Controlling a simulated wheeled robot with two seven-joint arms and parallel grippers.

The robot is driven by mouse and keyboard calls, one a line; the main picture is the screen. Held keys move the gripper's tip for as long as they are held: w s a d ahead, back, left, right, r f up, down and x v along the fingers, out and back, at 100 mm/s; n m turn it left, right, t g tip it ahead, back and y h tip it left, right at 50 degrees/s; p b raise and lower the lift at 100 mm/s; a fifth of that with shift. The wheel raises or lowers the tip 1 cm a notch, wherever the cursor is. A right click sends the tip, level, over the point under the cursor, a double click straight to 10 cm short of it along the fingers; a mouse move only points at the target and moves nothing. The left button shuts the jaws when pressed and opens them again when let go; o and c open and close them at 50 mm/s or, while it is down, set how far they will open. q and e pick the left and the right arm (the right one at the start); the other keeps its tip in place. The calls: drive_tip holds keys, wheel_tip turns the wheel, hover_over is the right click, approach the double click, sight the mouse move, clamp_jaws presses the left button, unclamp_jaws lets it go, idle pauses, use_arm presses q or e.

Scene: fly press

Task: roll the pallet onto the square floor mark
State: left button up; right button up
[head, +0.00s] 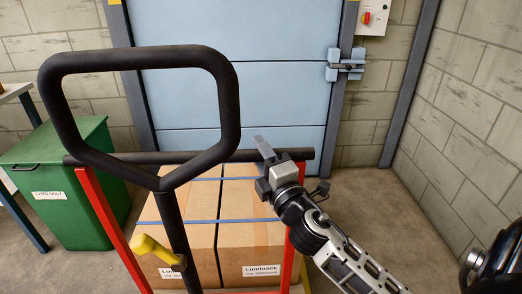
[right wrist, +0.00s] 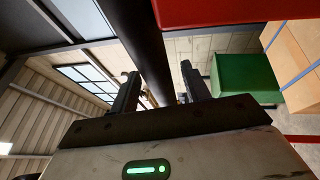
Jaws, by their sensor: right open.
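Two strapped cardboard boxes (head: 240,235) stand behind a red-sided frame (head: 103,222) with a dark crossbar (head: 130,158). The pallet under them is mostly hidden below the picture. A black looped handle (head: 228,100) rises in front, with a yellow lever (head: 150,249) low on its stem. My right gripper (head: 272,166) is open at the right part of the crossbar. In the right wrist view, the dark bar (right wrist: 142,40) runs between the two finger lines; I cannot tell whether they touch it. My left gripper and the square floor mark are not in view.
A green lidded bin (head: 75,205) stands at the left beside a bench (head: 12,93). A pale blue door (head: 270,90) with a latch (head: 346,66) is behind the boxes. Bare floor (head: 375,195) lies to the right, bounded by a block wall (head: 465,130).

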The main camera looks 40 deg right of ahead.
drive_tip(key=shift+w, duration=0.25)
clamp_jaws()
